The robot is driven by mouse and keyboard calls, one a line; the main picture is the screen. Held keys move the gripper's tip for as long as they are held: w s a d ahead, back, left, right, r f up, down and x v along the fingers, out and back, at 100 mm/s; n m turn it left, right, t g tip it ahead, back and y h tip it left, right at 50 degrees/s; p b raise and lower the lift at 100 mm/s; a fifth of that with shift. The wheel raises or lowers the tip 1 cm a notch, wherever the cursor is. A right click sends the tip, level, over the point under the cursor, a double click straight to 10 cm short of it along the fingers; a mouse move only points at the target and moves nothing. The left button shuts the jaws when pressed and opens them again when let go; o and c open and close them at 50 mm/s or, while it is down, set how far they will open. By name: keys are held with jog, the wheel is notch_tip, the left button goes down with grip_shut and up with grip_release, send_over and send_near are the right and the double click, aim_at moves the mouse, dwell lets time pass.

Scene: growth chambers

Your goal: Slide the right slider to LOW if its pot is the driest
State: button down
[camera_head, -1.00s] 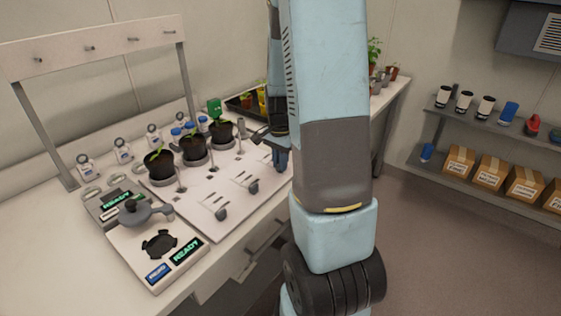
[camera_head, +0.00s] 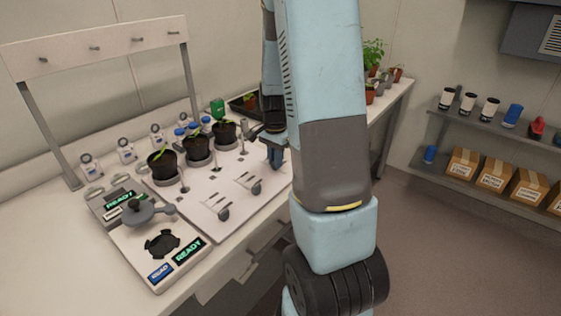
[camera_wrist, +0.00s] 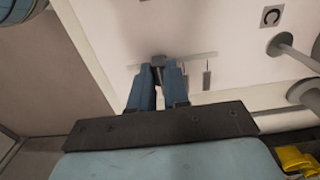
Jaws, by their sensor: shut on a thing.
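My gripper (camera_head: 275,160) reaches down at the right end of the white panel (camera_head: 205,185). In the wrist view its blue fingers (camera_wrist: 158,68) are shut on a dark slider knob, mostly hidden between them, beside a slot in the panel. From its place this appears to be the right slider. The left slider (camera_head: 223,213) and middle slider (camera_head: 256,187) stand at the near ends of their slots. Three black pots with seedlings stand behind: left pot (camera_head: 160,161), middle pot (camera_head: 197,149), right pot (camera_head: 224,132). Their soil dryness and the slider labels are too small to read.
A reader station (camera_head: 160,240) with READY displays and a grey round-headed tool (camera_head: 138,211) stands at the left. Small bottles and gauges line the back. A dark tray (camera_head: 240,105) and potted plants (camera_head: 372,55) are behind my arm. A shelf (camera_head: 470,175) holds boxes at the right.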

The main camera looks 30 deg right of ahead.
jog(key=c, duration=1.1)
grip_release()
jog(key=shift+r, duration=0.1)
notch_tip(320, 180, up, 14)
jog(key=shift+f, duration=0.25)
jog(key=s+a+r+n+t, duration=0.2)
jog(key=s+a+r+n, duration=0.2)
jog(key=s+a, duration=0.1)
jog(key=s+a+r+n+t, duration=0.1)
jog(key=s+a+r+n, duration=0.3)
jog(key=s, duration=0.4)
jog(key=s+a+r+n+t, duration=0.2)
jog(key=s+a+r+n, duration=0.2)
jog(key=s+a+n, duration=0.2)
jog(key=shift+s+r+t, duration=0.1)
jog(key=shift+s+t, duration=0.2)
jog(key=shift+s, duration=0.3)
